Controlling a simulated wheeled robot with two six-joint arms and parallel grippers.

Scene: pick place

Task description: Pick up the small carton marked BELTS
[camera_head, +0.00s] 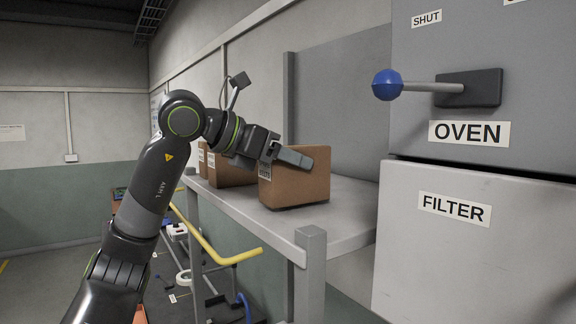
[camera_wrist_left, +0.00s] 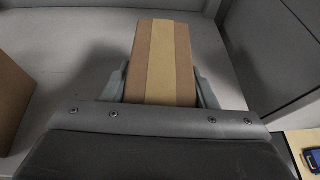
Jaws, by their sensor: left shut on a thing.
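A small brown carton (camera_head: 298,186) stands upright near the front end of a grey shelf (camera_head: 345,212) in the head view. A white label shows on its left side, but its print is too small to read. My left gripper (camera_head: 290,158) reaches it from the left and is shut on it, one finger across its top edge. In the left wrist view the carton (camera_wrist_left: 161,62), with a lighter tape strip along it, sits between the two fingers. It appears to rest on the shelf. My right gripper is not in view.
More brown cartons (camera_head: 228,172) stand behind on the same shelf; one (camera_wrist_left: 12,100) shows at left in the wrist view. A grey cabinet marked OVEN and FILTER (camera_head: 465,240), with a blue-knobbed lever (camera_head: 388,85), stands at right. A yellow rail (camera_head: 225,258) runs below the shelf.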

